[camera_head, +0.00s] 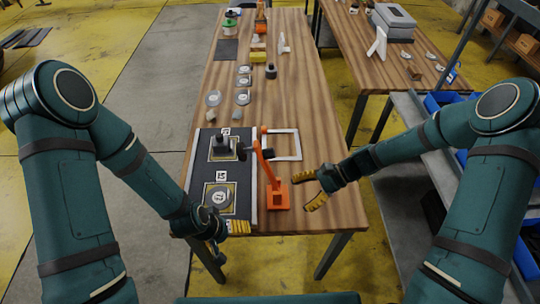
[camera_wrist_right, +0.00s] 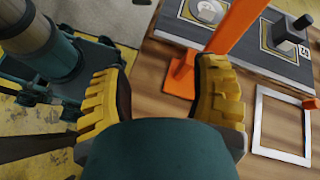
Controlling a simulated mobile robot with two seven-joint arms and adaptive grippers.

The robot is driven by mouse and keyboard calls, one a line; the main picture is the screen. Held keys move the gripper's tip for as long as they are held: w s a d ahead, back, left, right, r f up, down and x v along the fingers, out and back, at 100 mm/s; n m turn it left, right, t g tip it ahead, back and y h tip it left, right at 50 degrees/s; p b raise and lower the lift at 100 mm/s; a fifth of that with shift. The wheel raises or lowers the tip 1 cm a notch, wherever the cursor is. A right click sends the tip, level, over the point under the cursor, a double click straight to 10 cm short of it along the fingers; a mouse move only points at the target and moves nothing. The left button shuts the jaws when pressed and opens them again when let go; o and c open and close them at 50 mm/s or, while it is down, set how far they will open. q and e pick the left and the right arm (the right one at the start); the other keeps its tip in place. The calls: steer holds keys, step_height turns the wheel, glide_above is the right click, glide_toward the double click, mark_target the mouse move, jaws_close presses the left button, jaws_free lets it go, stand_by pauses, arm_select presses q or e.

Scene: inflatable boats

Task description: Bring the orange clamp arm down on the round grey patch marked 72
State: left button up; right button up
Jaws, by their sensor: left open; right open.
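The orange clamp (camera_head: 277,194) stands on the wooden table, right of the dark mat. Its orange arm (camera_head: 262,160) is raised, with a black end over the mat's right side. The arm also shows in the right wrist view (camera_wrist_right: 236,28). A round grey patch (camera_head: 217,196) lies on the mat's near end in a pale-bordered square; its number is too small to read surely. My left gripper (camera_head: 226,238) is open and empty at the table's near edge, just below the patch. My right gripper (camera_head: 310,189) is open and empty, right of the clamp base and apart from it.
A white square frame (camera_head: 286,145) lies right of the raised arm. Small discs (camera_head: 243,82) and other items sit farther back. A second table (camera_head: 385,75) stands right. The near right tabletop is clear.

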mark_target(270, 153)
steer(key=w+d+r+m+t+y+b, duration=0.1)
steer(key=w+d+r+y, duration=0.15)
steer(key=r, duration=0.25)
steer(key=w+d+r+m+y, duration=0.2)
steer(key=w+r+y, duration=0.2)
steer(key=r, duration=0.2)
steer(key=a, duration=1.3)
steer(key=shift+s+a, duration=0.2)
steer(key=shift+s, duration=0.1)
jaws_close()
